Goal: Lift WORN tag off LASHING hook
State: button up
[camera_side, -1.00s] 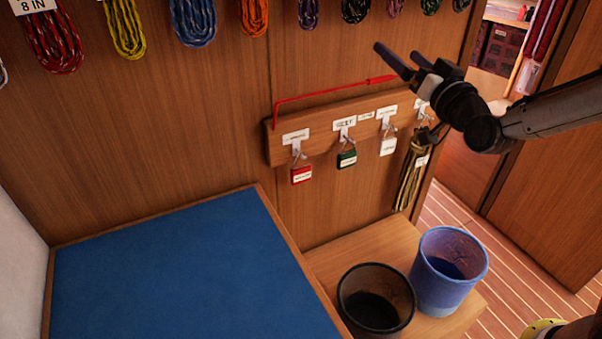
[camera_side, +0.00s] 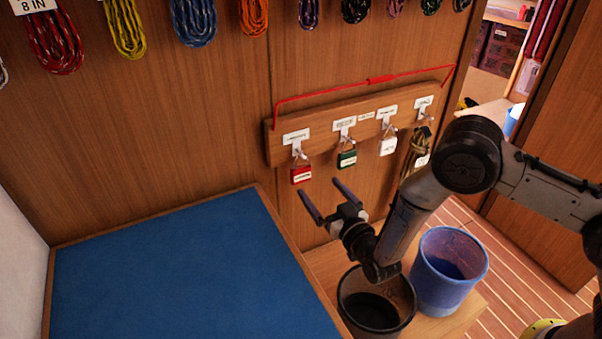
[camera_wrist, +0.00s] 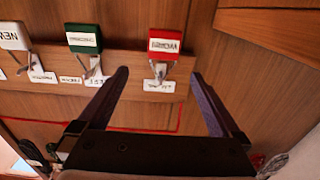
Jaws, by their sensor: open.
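The red tag (camera_side: 301,175) hangs from the leftmost hook (camera_side: 297,153) of the wooden hook board (camera_side: 365,133). In the upside-down wrist view the red tag (camera_wrist: 166,43) has a white label that appears to read WORN. The small hook label beside it (camera_wrist: 159,86) is too small to read surely. My gripper (camera_side: 324,192) is open and empty, just below and to the right of the red tag in the side view. In the wrist view the red tag shows beyond the fingertips (camera_wrist: 160,74), between them and apart from both.
A green tag (camera_side: 347,159) and a white tag (camera_side: 387,146) hang on neighbouring hooks, with a rope bundle (camera_side: 417,146) at the right end. A red cord (camera_side: 330,88) runs above the board. Black bin (camera_side: 348,297), blue bin (camera_side: 445,290) and blue-topped table (camera_side: 170,280) stand below.

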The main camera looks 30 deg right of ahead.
aim_at(303, 170)
jog(key=w, duration=0.4)
jog(key=shift+w, duration=0.15)
jog(key=shift+w+a+f, duration=0.1)
jog(key=shift+w+a, duration=0.05)
jog(key=shift+w, duration=1.15)
jog(key=shift+w+a+f, duration=0.1)
jog(key=shift+w+a, duration=0.05)
jog(key=shift+w, duration=1.15)
jog(key=c, duration=1.4)
jog(key=shift+r, duration=0.15)
